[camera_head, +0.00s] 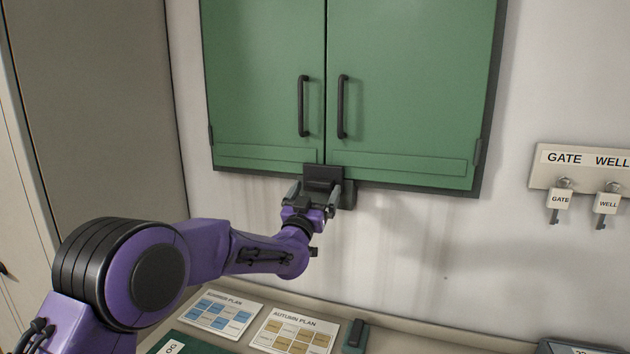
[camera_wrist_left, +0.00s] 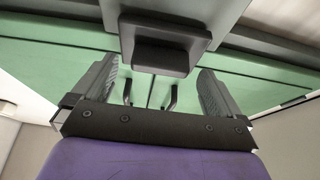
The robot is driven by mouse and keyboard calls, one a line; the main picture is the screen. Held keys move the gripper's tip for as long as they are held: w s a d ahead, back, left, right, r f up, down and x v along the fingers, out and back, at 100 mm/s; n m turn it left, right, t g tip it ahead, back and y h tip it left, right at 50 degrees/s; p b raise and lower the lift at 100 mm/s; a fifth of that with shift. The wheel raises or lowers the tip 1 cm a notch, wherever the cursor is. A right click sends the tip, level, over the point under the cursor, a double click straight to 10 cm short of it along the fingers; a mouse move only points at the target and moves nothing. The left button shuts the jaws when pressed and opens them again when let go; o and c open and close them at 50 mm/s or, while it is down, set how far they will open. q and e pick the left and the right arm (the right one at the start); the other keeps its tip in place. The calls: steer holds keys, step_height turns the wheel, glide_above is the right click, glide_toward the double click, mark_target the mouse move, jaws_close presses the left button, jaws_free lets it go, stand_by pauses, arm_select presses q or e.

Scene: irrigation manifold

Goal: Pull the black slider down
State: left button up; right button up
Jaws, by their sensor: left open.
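The black slider (camera_head: 323,177) sits at the bottom edge of the green cabinet, below the seam between its two doors. In the left wrist view the black slider (camera_wrist_left: 160,55) shows as a block on a wider plate, just beyond and between my fingers. My left gripper (camera_head: 314,192) is open, with one finger on each side of the slider's lower part. In the left wrist view my left gripper (camera_wrist_left: 160,80) has a wide gap between its fingers. Whether either finger touches the slider I cannot tell. My right gripper is not in view.
The green cabinet (camera_head: 410,90) hangs on the wall with two dark handles. A key board (camera_head: 590,178) with two tagged keys is at the right. Plan cards (camera_head: 297,331) and a small dark green object (camera_head: 356,336) lie on the counter below.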

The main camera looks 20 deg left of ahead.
arm_select(q)
steer(key=shift+x, duration=0.75)
steer(key=shift+s, duration=0.1)
steer(key=shift+c, duration=0.3)
